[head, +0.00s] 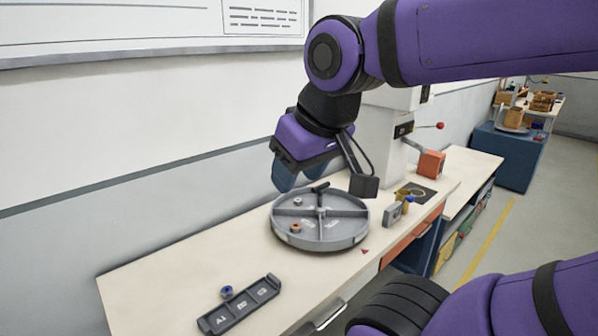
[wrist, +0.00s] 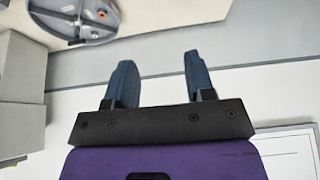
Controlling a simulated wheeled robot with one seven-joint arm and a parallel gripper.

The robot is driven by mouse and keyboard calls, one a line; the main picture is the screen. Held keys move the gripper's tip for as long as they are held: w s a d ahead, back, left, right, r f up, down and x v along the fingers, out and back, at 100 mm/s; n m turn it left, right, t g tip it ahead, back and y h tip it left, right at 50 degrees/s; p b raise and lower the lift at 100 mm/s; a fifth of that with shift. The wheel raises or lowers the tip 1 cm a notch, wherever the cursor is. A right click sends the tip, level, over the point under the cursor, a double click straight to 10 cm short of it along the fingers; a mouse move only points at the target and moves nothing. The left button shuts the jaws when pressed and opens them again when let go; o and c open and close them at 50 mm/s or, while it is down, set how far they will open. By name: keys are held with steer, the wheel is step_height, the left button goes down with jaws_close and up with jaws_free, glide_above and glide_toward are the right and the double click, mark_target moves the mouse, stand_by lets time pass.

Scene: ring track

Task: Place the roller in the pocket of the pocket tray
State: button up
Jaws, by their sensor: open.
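The pocket tray appears to be the dark grey tray with labelled pockets (head: 240,305) at the front of the bench. I cannot tell for sure which small part is the roller. An orange-red ring-like part (head: 295,228) sits in a front-left compartment of the round divided grey tray (head: 335,243); it also shows in the wrist view (wrist: 101,14). A grey ring-like part (head: 297,201) sits in the back-left compartment. A blue round part (head: 227,291) is at the tray's back edge. My gripper (head: 296,180) is open and empty above the round tray's back-left side; its blue fingers show apart in the wrist view (wrist: 159,58).
A small grey block (head: 392,213) and a blue-and-yellow part (head: 408,203) lie right of the round tray. The wall (head: 130,150) is close on the left. Bare bench lies between the trays.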

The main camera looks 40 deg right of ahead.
steer(key=shift+o, duration=1)
steer(key=shift+s, duration=0.25)
steer(key=g, duration=0.4)
glide_above(227, 290)
steer(key=s, duration=0.1)
step_height(227, 290, down, 32)
steer(key=f, duration=0.1)
steer(key=shift+w+f, duration=0.15)
steer(key=shift+f, duration=1.65)
steer(key=shift+w+f, duration=0.15)
steer(key=shift+f, duration=1.6)
steer(key=shift+w+f, duration=0.15)
steer(key=shift+f, duration=1.65)
steer(key=c, duration=1.1)
steer(key=shift+r, duration=0.1)
